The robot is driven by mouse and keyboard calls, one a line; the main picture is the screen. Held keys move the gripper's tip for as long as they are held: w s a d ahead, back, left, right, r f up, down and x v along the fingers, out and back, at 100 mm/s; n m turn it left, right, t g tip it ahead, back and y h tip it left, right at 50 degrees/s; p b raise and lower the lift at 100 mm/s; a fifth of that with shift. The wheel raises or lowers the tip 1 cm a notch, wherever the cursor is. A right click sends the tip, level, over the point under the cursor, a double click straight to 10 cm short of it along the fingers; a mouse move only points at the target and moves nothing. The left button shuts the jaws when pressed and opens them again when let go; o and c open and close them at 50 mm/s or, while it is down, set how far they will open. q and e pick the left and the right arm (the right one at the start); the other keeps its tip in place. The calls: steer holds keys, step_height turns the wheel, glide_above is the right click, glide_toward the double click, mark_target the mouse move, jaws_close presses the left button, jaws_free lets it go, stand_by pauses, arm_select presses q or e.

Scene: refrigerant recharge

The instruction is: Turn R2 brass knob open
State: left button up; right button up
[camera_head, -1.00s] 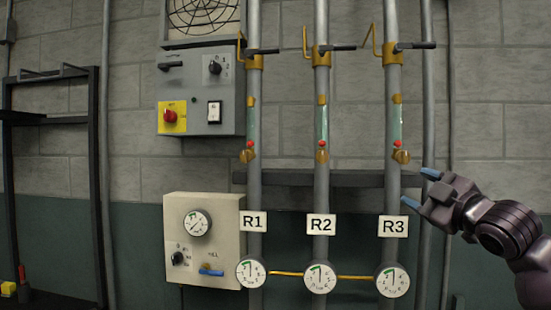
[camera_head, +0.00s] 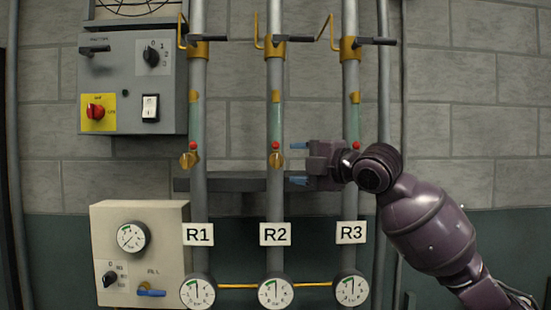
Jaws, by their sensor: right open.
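The R2 brass knob (camera_head: 276,160) sits on the middle grey pipe (camera_head: 275,204), just below a small red cap (camera_head: 276,146). The R2 label (camera_head: 275,234) is lower on the same pipe. My right gripper (camera_head: 298,163) is open. Its two blue fingertips point left, one above and one below the knob's height, just to the right of the knob. They look apart from it, though depth is hard to judge. My right gripper and wrist hide the R3 knob, while its red cap (camera_head: 356,146) shows above. My left gripper is not in view.
The R1 knob (camera_head: 189,160) is on the left pipe. A dark horizontal rail (camera_head: 234,185) runs behind the pipes. Gauges (camera_head: 276,292) sit below. A grey switch box (camera_head: 132,84) and a beige panel (camera_head: 110,235) stand left.

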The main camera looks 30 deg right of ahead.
mark_target(280, 161)
steer(key=p+x, duration=0.1)
steer(key=x, duration=0.4)
steer(key=shift+w+a+r, duration=0.1)
steer(key=shift+w, duration=0.05)
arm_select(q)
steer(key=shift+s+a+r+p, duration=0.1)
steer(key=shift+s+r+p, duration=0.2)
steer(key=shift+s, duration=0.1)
arm_select(e)
steer(key=shift+w+a, duration=0.2)
steer(key=shift+w, duration=0.4)
steer(key=c, duration=0.9)
